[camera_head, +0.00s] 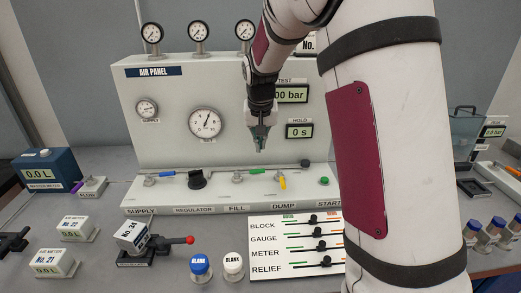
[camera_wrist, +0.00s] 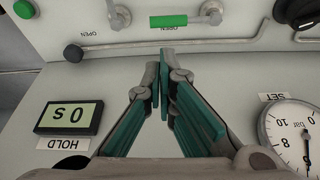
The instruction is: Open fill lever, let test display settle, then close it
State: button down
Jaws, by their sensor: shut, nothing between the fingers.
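The fill lever, with a green handle (camera_head: 257,171), is on the front ledge of the air panel (camera_head: 160,110), above the FILL label. Its handle lies along the panel, and it also shows near the top of the wrist view (camera_wrist: 168,21). My gripper (camera_head: 260,149) is shut and empty, pointing down just above and behind the lever, apart from it. Its fingertips meet in the wrist view (camera_wrist: 162,65). The test display (camera_head: 292,94) is partly covered by my arm; the visible part reads "00 bar". The hold display (camera_head: 299,131) reads 0 s.
The black regulator knob (camera_head: 197,179) and blue supply lever (camera_head: 167,174) are left of the fill lever.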

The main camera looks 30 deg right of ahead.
aim_at(251, 172)
jog(key=x, duration=0.8)
jog(key=shift+w+f, duration=0.1)
jog(key=shift+f, duration=0.3)
